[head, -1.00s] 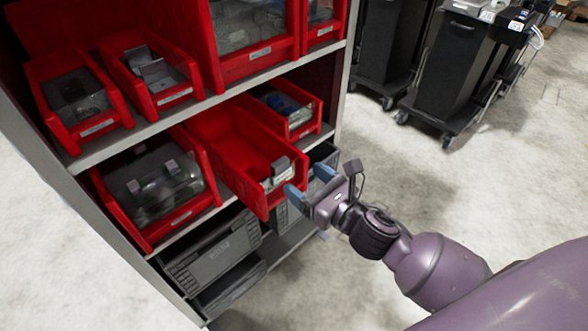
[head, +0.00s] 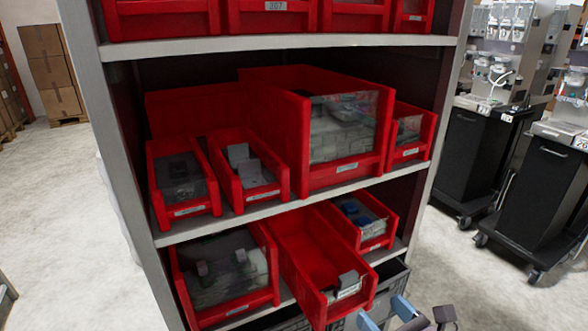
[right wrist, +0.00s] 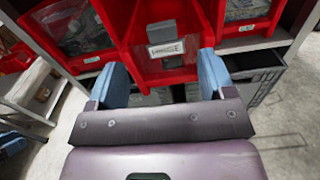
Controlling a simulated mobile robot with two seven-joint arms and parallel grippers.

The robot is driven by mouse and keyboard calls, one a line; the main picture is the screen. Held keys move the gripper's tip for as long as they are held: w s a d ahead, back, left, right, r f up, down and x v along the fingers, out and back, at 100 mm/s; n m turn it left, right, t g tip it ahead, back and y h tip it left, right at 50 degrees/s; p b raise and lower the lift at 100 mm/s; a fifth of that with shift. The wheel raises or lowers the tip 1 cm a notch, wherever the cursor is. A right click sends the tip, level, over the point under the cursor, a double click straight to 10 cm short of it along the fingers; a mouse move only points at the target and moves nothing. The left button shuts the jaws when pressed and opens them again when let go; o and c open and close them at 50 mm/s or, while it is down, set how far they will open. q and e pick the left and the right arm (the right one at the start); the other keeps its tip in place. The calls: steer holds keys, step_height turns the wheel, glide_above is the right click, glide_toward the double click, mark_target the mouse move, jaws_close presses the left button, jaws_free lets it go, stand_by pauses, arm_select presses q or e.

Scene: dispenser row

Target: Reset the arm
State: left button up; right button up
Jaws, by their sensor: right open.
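My right gripper (head: 384,316) is at the bottom edge of the head view, in front of the lower shelf. In the right wrist view its two blue fingers (right wrist: 160,85) are wide apart with nothing between them. A red bin (head: 310,258) sticks out from the lower shelf just ahead of the fingers, with a small grey block (head: 348,280) and a label at its front. The bin's front (right wrist: 165,62) shows beyond the fingertips in the wrist view; I cannot tell whether they touch it.
The grey shelf unit (head: 118,160) holds several red bins on its levels. A grey crate (right wrist: 262,78) sits below the lower shelf. Black carts (head: 470,150) stand at the right. Cardboard boxes (head: 50,70) are far left. Floor (head: 455,270) right of the shelf is clear.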

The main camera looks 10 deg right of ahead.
steer(key=s+d+f+n+g+h+p, duration=0.1)
steer(key=s+f+n, duration=0.4)
steer(key=n, duration=0.6)
steer(key=s+d+f+n+g+h+p, duration=0.1)
steer(key=s+d+f+n+g+h, duration=0.2)
steer(key=n, duration=0.8)
steer(key=s+d+f+n+g+h, duration=0.2)
steer(key=s+f+n, duration=0.6)
steer(key=n, duration=0.3)
steer(key=shift+s+d+p, duration=0.3)
steer(key=shift+s+p, duration=0.1)
steer(key=shift+s, duration=0.05)
